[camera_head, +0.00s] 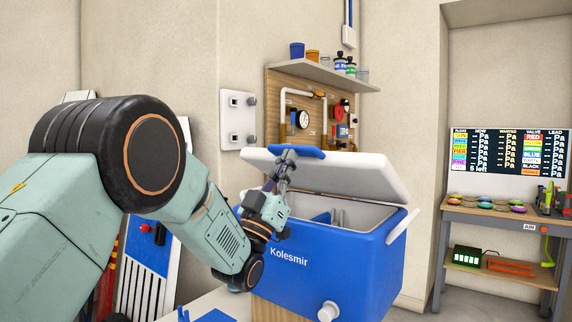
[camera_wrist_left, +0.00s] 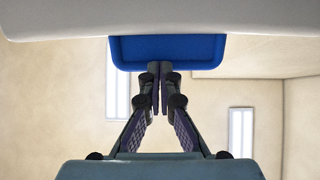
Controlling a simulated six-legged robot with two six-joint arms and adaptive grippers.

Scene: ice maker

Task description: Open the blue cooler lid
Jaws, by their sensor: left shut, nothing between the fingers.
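The blue cooler (camera_head: 345,258), marked "Kolesmir", stands in the middle of the head view. Its white lid (camera_head: 350,172) is tilted up and stands partly open, with the white interior showing below it. A blue latch tab (camera_head: 297,151) sits on the lid's front edge. My left gripper (camera_head: 287,158) is shut and empty, with its tips at the underside of the tab. In the left wrist view the closed fingertips (camera_wrist_left: 160,68) overlap the blue tab (camera_wrist_left: 165,50), below the white lid (camera_wrist_left: 160,15); whether they touch it I cannot tell. My right gripper is not in view.
A shelf (camera_head: 325,73) with cups and bottles and a pegboard with pipes and a gauge (camera_head: 301,119) are on the wall behind the cooler. A workbench (camera_head: 505,208) and a display board (camera_head: 510,152) stand at the right. Floor shows between cooler and bench.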

